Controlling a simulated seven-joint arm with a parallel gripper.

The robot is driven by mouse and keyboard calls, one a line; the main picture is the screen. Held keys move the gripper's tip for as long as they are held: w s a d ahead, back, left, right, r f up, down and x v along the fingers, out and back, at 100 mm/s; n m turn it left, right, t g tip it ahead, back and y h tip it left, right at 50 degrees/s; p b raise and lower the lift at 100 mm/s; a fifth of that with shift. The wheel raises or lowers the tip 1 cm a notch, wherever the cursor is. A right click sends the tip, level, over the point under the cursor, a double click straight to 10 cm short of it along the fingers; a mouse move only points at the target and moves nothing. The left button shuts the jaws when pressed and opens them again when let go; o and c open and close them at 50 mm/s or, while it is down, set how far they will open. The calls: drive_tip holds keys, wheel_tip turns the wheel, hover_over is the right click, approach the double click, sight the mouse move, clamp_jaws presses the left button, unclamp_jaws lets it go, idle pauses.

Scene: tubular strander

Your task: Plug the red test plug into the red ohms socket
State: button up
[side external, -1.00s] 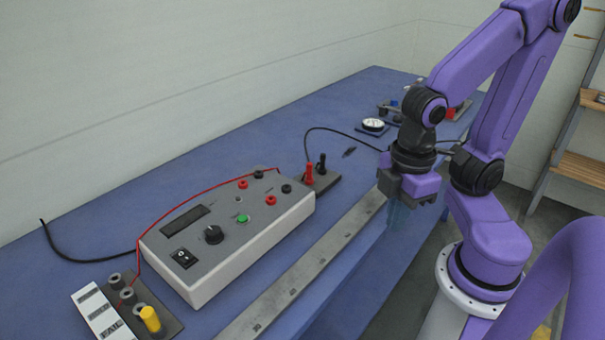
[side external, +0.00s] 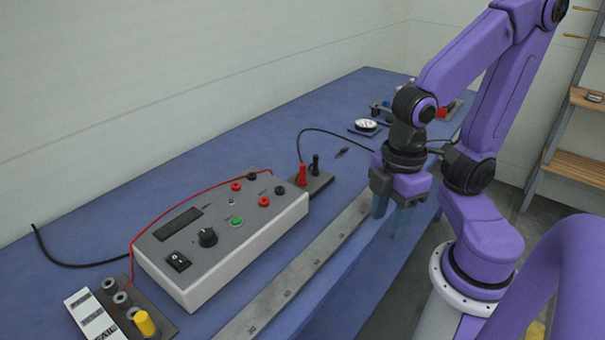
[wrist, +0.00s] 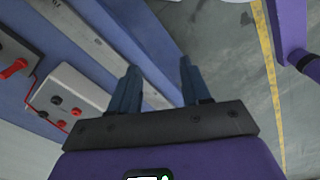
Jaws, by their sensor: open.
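The red test plug (side external: 301,175) stands upright in a dark holder (side external: 322,183) beside a black plug (side external: 315,164), behind the right end of the grey tester box (side external: 215,275). The red plug also shows at the left edge of the wrist view (wrist: 14,68). The box top has two red sockets, one farther back (side external: 236,186) and one nearer (side external: 264,201), each with a black socket beside it. I cannot read which is ohms. My gripper (side external: 390,216) is open and empty, right of the plugs, over the bench's front edge. Its fingers (wrist: 158,72) point away in the wrist view.
A metal rule (side external: 300,268) lies along the bench front. A rack with a yellow plug (side external: 145,323) is at front left. A round gauge (side external: 367,125) and a black cable lie farther back.

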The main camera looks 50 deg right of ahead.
drive_tip(key=w+r, duration=0.2)
drive_tip(key=w, duration=0.9)
wheel_tip(320, 180, up, 2)
hover_over(303, 165)
drive_tip(key=shift+n, duration=0.3)
wheel_tip(303, 165, down, 11)
drive_tip(key=shift+s+r, duration=0.1)
drive_tip(key=shift+s, duration=0.05)
drive_tip(key=shift+w+f, duration=0.2)
drive_tip(key=shift+f, duration=2.85)
clamp_jaws()
